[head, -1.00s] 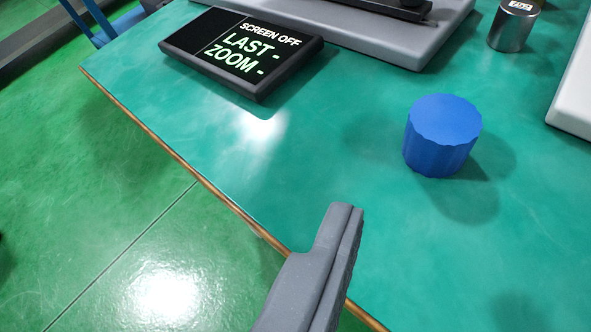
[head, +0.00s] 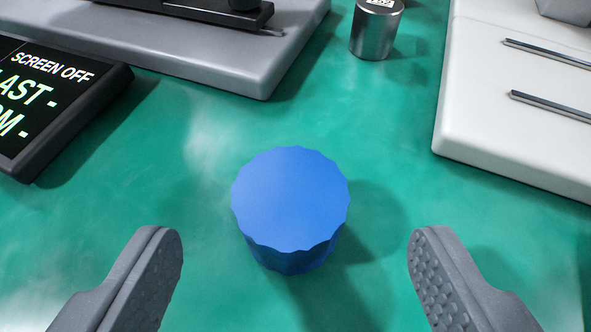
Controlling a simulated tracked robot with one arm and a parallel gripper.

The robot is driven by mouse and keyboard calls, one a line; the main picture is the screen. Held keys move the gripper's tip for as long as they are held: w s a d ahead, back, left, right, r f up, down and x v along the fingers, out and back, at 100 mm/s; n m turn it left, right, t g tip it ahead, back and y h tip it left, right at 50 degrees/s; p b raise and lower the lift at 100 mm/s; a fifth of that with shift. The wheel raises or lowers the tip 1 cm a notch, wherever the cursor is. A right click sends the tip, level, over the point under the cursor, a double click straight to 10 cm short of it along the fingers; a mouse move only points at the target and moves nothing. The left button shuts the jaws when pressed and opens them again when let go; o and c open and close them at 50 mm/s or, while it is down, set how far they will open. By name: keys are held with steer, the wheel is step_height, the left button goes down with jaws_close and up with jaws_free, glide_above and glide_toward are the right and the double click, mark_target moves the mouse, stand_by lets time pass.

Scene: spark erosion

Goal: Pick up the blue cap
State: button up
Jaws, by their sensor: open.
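The blue cap (head: 290,200) stands upright on the green table top, near the middle of the head view. It is a short cylinder with a scalloped side and a flat top. My gripper (head: 295,270) is open, with one grey finger to the left of the cap and one to the right. Both fingers are clear of the cap, with wide gaps on each side. The fingertips show lower in the picture than the cap's top. Nothing is between the fingers except part of the table and the cap's lower edge.
A black screen unit (head: 60,95) lies at the left. A grey base plate (head: 235,50) is at the back, and a metal cylinder (head: 376,32) stands behind the cap. A white slab (head: 480,110) with thin metal rods is at the right. The table around the cap is clear.

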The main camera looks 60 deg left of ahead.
mark_target(294, 210)
steer(key=b+x, duration=0.1)
steer(key=x, duration=0.3)
steer(key=shift+f, duration=0.1)
steer(key=c, duration=1)
steer(key=shift+c, duration=0.2)
steer(key=shift+r, duration=0.25)
